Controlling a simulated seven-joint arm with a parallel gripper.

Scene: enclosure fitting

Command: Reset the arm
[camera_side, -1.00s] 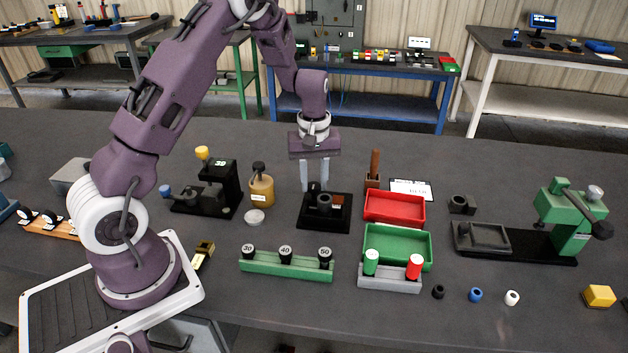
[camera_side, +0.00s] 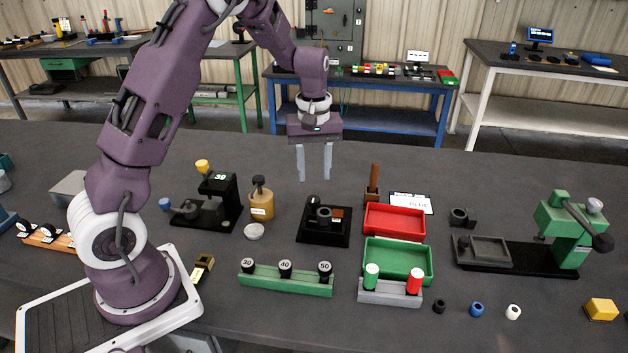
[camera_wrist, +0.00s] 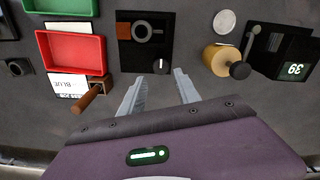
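My gripper (camera_side: 314,163) hangs above the bench in the side view, its two pale fingers apart with nothing between them. It is over and slightly behind the black fixture (camera_side: 310,233), which carries a dark ring and a small brown block. In the wrist view the open gripper fingers (camera_wrist: 157,90) point toward the same black fixture (camera_wrist: 160,63), with clear bench between them. The fingers touch nothing.
A tan jar (camera_side: 262,208) and a black stand marked 39 (camera_side: 213,222) are to the left. A brown upright handle (camera_side: 374,182), red tray (camera_side: 394,234) and green tray (camera_side: 397,275) are to the right. A green rack (camera_side: 262,279) and green press (camera_side: 572,222) stand farther out.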

